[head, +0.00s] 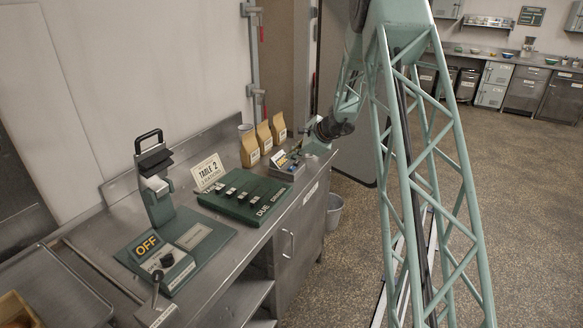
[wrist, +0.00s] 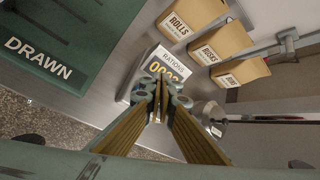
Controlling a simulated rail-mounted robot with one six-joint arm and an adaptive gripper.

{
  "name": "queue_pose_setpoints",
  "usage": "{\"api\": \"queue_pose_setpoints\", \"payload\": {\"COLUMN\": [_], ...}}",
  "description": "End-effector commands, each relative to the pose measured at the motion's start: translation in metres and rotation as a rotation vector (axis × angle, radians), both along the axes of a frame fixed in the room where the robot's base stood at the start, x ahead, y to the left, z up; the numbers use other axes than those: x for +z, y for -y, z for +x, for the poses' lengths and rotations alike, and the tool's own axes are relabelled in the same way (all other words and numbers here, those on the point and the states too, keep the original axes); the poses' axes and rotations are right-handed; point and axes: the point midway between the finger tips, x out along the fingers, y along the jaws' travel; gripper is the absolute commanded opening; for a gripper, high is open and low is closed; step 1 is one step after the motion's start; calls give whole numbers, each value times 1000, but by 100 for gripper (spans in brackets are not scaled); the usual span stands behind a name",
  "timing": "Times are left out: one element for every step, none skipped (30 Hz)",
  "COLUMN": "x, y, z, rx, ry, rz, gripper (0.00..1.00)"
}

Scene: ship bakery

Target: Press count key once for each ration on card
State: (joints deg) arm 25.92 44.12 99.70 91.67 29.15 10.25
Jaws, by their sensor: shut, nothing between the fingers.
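The card (head: 208,172) stands behind the green board at the back of the counter. It reads TABLE 2, with a smaller line that looks like 3 RATIONS. The ration counter (head: 287,165) is a small box at the counter's right end. In the wrist view the counter (wrist: 150,62) is labelled RATIONS, with yellow digits that start with zeros and are partly covered. My gripper (wrist: 162,88) is shut and empty, its tips over the near part of the counter. I cannot tell whether they touch it. The count key is hidden behind the fingers.
Three paper bags (head: 264,137) stand behind the counter box; labels include ROLLS and RUSKS. The green board (head: 243,196) with several small blocks lies left of it. A round metal piece (wrist: 208,111) sits close to my fingers. An OFF device (head: 158,250) is farther left.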

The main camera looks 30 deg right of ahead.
Motion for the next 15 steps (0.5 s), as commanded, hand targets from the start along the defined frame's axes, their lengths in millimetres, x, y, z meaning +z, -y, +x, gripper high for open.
{"api": "queue_pose_setpoints", "payload": {"x": [5,6,9,11,12,15,16,18,20,22,23,25,26,27,27], "y": [0,0,0,0,0,0,0,0,0,0,0,0,0,0,0], "z": [0,0,0,0,0,0,0,0,0,0,0,0,0,0,0], "rx": [-1,-1,-1,-1,-1,-1,-1,-1,0,0,0,0,0,0,-1], "ry": [1,1,1,1,1,1,0,0,0,0,0,0,0,0,0], "rz": [0,0,0,0,0,0,1,1,0,0,0,0,0,0,1], "gripper": [0,0,0,0,0,0,0,0,0,0,0,0,0,0,0]}}
